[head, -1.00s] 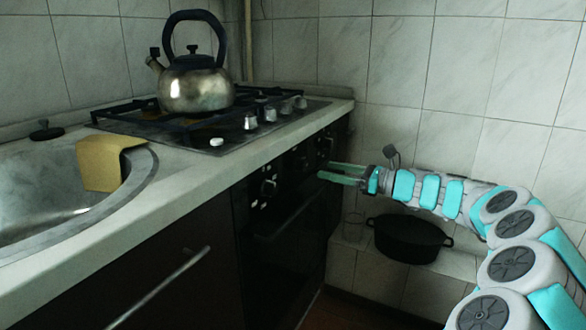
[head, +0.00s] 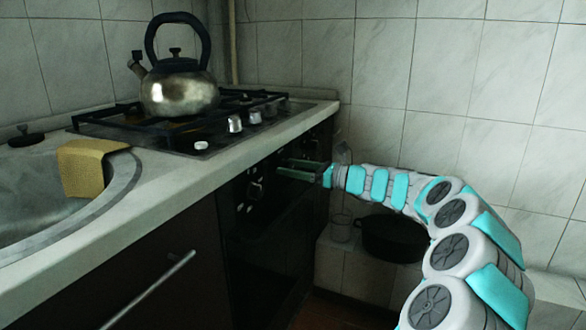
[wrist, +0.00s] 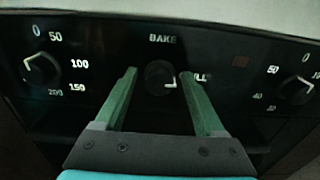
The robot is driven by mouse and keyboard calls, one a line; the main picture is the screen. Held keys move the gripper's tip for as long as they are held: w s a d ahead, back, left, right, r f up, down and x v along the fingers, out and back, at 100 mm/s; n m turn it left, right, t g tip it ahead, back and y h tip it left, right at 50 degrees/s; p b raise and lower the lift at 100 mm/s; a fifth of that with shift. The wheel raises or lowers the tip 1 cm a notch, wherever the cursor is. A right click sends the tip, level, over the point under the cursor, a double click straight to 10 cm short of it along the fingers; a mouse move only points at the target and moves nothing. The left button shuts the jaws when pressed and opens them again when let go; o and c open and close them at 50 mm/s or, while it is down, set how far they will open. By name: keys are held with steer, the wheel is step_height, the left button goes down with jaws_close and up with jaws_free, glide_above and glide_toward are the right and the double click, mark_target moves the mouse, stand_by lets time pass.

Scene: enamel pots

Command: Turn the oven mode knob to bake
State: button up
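The dark round oven mode knob (wrist: 159,77) sits in the middle of the black panel in the wrist view. Its white mark points right, toward a label partly hidden by a finger, of which "ILL" shows. The BAKE label (wrist: 163,39) is above the knob. My gripper (wrist: 159,73) is open, with one green finger on each side of the knob; I cannot tell whether they touch it. In the head view my gripper (head: 280,169) reaches the front of the black oven (head: 270,235) from the right, and I cannot make out the mode knob there.
A temperature knob (wrist: 42,70) is left of the mode knob and another numbered knob (wrist: 296,91) right. Above the oven is a hob with a metal kettle (head: 180,95). A black pot (head: 392,238) and a glass (head: 340,228) stand on a tiled ledge below my arm.

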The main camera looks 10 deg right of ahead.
jaws_close()
stand_by(0.3)
stand_by(0.3)
steer(key=n+b, duration=0.2)
steer(key=n, duration=0.2)
steer(key=shift+n, duration=0.4)
steer(key=n+b, duration=0.1)
steer(key=n, duration=0.1)
steer(key=n+b, duration=0.1)
steer(key=n, duration=0.1)
steer(key=shift+s+f+n+b, duration=0.1)
steer(key=shift+f+n+b, duration=0.1)
steer(key=shift+n+b, duration=0.15)
steer(key=n+b, duration=0.5)
steer(key=n, duration=0.1)
steer(key=shift+a+f, duration=0.1)
steer(key=shift+f, duration=0.05)
steer(key=shift+n+b, duration=1.05)
steer(key=shift+n, duration=0.1)
